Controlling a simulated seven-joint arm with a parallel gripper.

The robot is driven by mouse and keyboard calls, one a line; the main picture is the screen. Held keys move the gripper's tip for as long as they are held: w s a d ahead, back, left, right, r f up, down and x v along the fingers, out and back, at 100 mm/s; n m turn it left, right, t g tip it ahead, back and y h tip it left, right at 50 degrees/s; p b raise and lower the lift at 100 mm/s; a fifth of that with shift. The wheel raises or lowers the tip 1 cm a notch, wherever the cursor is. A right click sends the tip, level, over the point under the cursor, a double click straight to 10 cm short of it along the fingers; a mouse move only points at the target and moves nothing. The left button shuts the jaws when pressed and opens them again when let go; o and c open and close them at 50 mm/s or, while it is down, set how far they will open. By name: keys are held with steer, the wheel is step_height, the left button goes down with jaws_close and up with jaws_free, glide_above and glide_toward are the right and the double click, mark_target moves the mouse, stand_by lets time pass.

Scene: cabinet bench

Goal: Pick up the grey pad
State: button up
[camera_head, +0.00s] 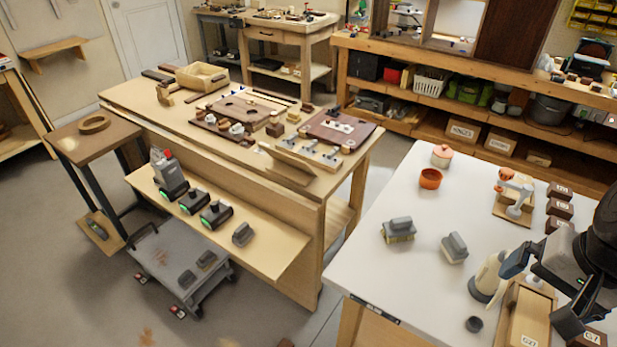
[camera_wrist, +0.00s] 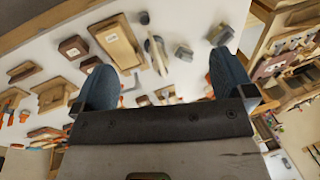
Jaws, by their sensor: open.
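Two grey-topped blocks lie on the white table. One (camera_head: 454,248) is grey all over, with a paler lower part, and looks most like the grey pad; it also shows in the wrist view (camera_wrist: 183,52). The other (camera_head: 398,229) has a grey top over a yellowish base, left of the first; it shows in the wrist view too (camera_wrist: 220,36). My gripper (camera_head: 543,288) is open and empty, above the right side of the table, to the right of both blocks. In the wrist view its blue fingers (camera_wrist: 165,78) stand wide apart with nothing held between them.
A cream pitcher-like object (camera_head: 488,277) and a wooden tray (camera_head: 529,315) stand between the grey block and my arm. A dark round piece (camera_head: 473,324) lies near the front. An orange bowl (camera_head: 430,179) and pink-lidded pot (camera_head: 442,155) stand behind. The table's left-front area is clear.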

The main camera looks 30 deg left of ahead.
steer(key=w+a+f+m+g+y, duration=0.2)
steer(key=w+a+f+y, duration=0.15)
steer(key=a, duration=1.05)
steer(key=w+a+f+m+g+y, duration=0.25)
steer(key=w+a+f, duration=0.2)
steer(key=a, duration=0.85)
steer(key=w+a+f+m+g+y, duration=0.15)
steer(key=w+a+f+y, duration=0.3)
steer(key=a, duration=0.95)
steer(key=s+a+f+m+t+y, duration=0.1)
steer(key=a+f+m, duration=0.4)
steer(key=a+f, duration=0.7)
steer(key=s+a+f+m+t+y, duration=0.2)
steer(key=a+f+m+t+y, duration=0.2)
steer(key=a+f, duration=0.9)
steer(key=shift+a+f+m, duration=0.15)
steer(key=shift+a+m, duration=0.35)
steer(key=shift+m, duration=0.6)
steer(key=shift+f, duration=0.1)
glide_toward(244, 231)
steer(key=shift+a+f, duration=0.1)
steer(key=shift+a, duration=0.8)
steer(key=shift+a+f, duration=0.15)
steer(key=shift+a, duration=0.8)
steer(key=shift+a+r, duration=0.1)
steer(key=shift+a, duration=1.1)
